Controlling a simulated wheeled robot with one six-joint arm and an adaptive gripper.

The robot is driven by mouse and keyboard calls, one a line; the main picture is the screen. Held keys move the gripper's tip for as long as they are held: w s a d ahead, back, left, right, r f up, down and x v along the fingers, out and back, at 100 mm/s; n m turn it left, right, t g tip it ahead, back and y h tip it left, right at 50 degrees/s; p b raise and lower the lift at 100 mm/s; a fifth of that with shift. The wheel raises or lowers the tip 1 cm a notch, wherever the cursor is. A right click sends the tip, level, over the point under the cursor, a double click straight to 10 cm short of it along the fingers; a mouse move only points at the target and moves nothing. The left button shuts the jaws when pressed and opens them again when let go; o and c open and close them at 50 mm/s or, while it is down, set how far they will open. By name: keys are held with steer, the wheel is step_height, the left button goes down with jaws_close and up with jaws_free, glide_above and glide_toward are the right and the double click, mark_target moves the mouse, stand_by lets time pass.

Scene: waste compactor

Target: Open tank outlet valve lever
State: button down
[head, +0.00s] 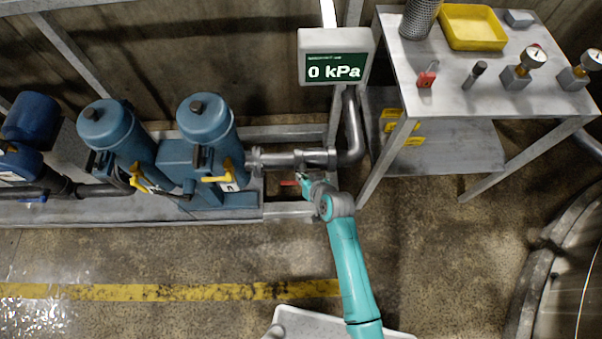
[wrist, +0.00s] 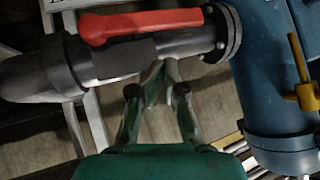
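A red lever (wrist: 140,24) lies along a dark pipe with flanges in the wrist view, roughly parallel to the pipe. In the head view a small red piece (head: 289,183) shows beside my gripper (head: 303,179), below the grey pipe. It looks like the same lever, mostly hidden there. In the wrist view my gripper's (wrist: 161,72) green fingers converge just below the pipe in the picture, and their tips look shut together. The red lever is above the tips in the picture, apart from them. I cannot judge the depth between them.
Blue tanks (head: 207,117) with yellow levers (head: 219,179) stand at left. A display (head: 336,57) reads 0 kPa. A metal table (head: 455,99) at right holds a yellow tray (head: 472,27) and gauges. A round metal vessel (head: 575,270) stands lower right. The floor in front is clear.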

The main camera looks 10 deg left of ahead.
steer(key=shift+t, duration=0.3)
steer(key=r, duration=0.1)
steer(key=w+d+r, duration=0.1)
steer(key=w+r, duration=0.1)
steer(key=shift+d+r, duration=0.15)
steer(key=shift+d, duration=0.5)
steer(key=shift+s, duration=0.15)
steer(key=shift+w+d+r, duration=0.2)
steer(key=shift+d+r, duration=0.6)
steer(key=shift+w+d+r, duration=0.2)
steer(key=shift+d+r, duration=0.55)
steer(key=shift+d, duration=0.05)
